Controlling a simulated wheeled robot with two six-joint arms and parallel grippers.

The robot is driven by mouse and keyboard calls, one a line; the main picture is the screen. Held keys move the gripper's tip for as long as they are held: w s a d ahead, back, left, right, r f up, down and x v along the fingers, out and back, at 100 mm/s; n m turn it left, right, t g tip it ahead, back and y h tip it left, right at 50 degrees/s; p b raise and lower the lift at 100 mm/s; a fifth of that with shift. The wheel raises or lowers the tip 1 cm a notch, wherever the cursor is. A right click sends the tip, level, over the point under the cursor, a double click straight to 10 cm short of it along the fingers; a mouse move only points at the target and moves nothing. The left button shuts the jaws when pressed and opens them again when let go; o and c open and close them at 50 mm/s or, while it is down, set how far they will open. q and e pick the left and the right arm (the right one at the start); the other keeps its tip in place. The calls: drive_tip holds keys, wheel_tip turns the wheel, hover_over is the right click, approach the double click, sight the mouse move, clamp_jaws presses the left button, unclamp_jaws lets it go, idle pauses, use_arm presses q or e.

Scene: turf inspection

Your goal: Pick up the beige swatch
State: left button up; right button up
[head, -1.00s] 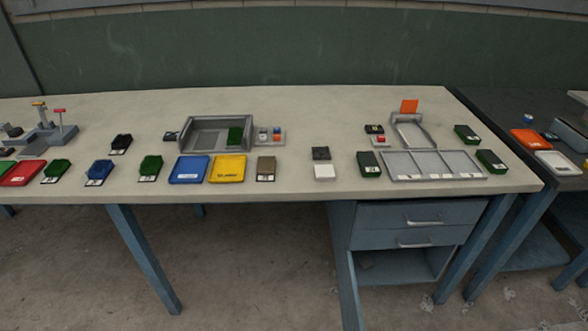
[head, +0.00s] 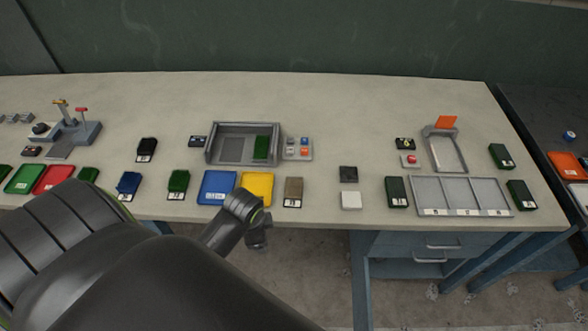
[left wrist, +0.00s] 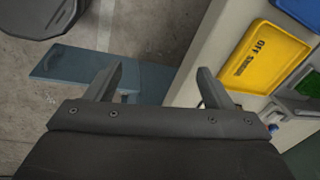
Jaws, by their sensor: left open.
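The beige swatch (head: 293,190), a brownish-beige block with a white label at its front, lies near the table's front edge in the head view, just right of the yellow tray. It is not seen in the left wrist view. My left gripper (head: 258,240) hangs at the front edge of the table, left of the swatch and nearer to me. In the left wrist view my left gripper (left wrist: 160,75) has its fingers apart with nothing between them. My right gripper is not in view.
The yellow tray (head: 257,183) and blue tray (head: 217,187) lie left of the swatch; the yellow one shows in the left wrist view (left wrist: 262,57). A grey open box (head: 243,128) stands behind. A white block (head: 351,201) and black block (head: 348,174) lie to the right.

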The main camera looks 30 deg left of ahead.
use_arm(q)
drive_tip(key=w+r+m, duration=0.4)
drive_tip(key=w+m, duration=0.1)
wheel_tip(320, 180, up, 12)
drive_tip(key=m+g+p, duration=0.1)
drive_tip(key=m+g, duration=0.1)
drive_tip(key=m, duration=1.4)
hover_over(294, 183)
drive_tip(key=shift+h, duration=0.4)
drive_tip(key=f+b, duration=0.9)
drive_tip(key=f, duration=0.1)
drive_tip(key=shift+w+b, duration=0.25)
drive_tip(key=shift+b, duration=0.15)
drive_tip(key=shift+f, duration=0.95)
drive_tip(key=f, duration=0.1)
drive_tip(key=f+p, duration=0.1)
drive_tip(key=f, duration=0.2)
drive_tip(key=shift+s+f+p, duration=0.3)
drive_tip(key=shift+f, duration=0.45)
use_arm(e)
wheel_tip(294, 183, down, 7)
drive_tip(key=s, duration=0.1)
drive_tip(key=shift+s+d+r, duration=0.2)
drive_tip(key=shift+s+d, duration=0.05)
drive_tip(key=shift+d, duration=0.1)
